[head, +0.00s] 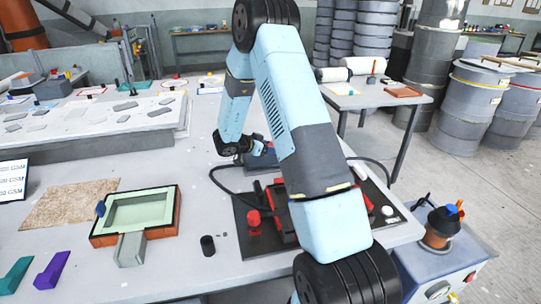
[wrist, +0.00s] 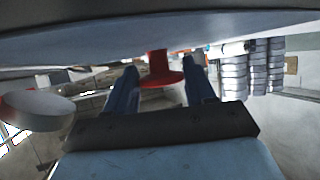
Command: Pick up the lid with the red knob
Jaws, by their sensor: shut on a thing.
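In the wrist view, my gripper (wrist: 161,64) has its two dark blue fingers on either side of a red knob (wrist: 160,70) with a wide red flange. The knob meets a broad grey surface (wrist: 160,37) that fills the top of the picture; it looks like the lid's face, seen edge-on. My gripper is shut on the knob. In the head view, my gripper (head: 258,149) is small, partly hidden behind my arm, over the far part of the table. The lid cannot be made out clearly there.
A green-lined mould (head: 138,212) sits at left on the grey table (head: 80,250), with a dark cup (head: 208,245) beside it. A red-topped post (head: 253,220) stands on a dark base plate near my arm. A white disc with a red rim (wrist: 35,108) shows in the wrist view.

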